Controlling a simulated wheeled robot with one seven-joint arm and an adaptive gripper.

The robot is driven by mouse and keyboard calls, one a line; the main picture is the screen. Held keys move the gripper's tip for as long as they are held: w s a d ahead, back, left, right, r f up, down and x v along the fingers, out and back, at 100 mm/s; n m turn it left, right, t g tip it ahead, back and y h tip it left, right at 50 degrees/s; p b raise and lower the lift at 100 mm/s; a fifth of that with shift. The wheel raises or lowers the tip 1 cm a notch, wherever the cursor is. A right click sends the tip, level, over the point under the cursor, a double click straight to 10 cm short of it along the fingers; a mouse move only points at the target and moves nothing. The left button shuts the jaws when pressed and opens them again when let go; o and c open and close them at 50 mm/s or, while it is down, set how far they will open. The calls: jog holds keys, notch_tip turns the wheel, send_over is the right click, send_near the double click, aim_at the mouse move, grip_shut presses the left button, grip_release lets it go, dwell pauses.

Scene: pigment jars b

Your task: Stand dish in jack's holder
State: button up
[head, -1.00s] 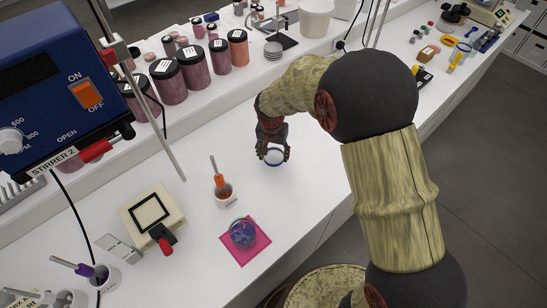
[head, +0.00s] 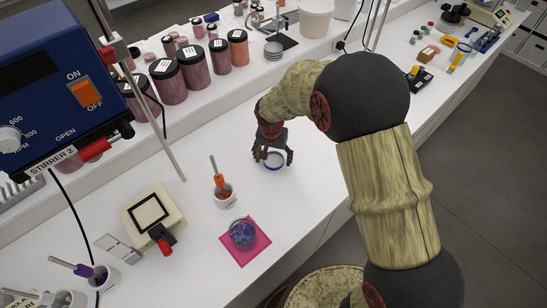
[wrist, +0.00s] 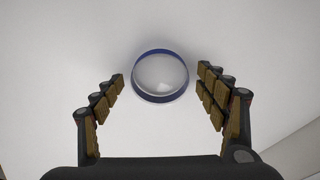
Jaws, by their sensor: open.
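A small round dish (head: 274,162) with a dark blue rim and pale inside rests flat on the white bench. My gripper (head: 272,156) is open around it, with fingers on either side. In the wrist view the dish (wrist: 160,76) lies between and slightly beyond the fingertips, with a gap on both sides. A beige block (head: 152,212) with a black square outline on top and a red-and-black knob (head: 162,238) stands at lower left; it may be the jack. I cannot clearly make out its holder.
A glass dish with blue-purple contents (head: 242,233) sits on a pink mat (head: 262,243). A small cup with an orange-handled tool (head: 222,188) stands left of my gripper. Pigment jars (head: 192,68) line the back. The bench right of the mat is clear.

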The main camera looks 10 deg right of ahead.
aim_at(273, 166)
jog(key=shift+r, duration=0.1)
notch_tip(273, 166, up, 12)
jog(key=s+p, duration=0.1)
jog(key=p, duration=0.1)
jog(key=shift+s+a+r, duration=0.15)
jog(key=shift+s+a, duration=0.05)
jog(key=shift+a, duration=0.05)
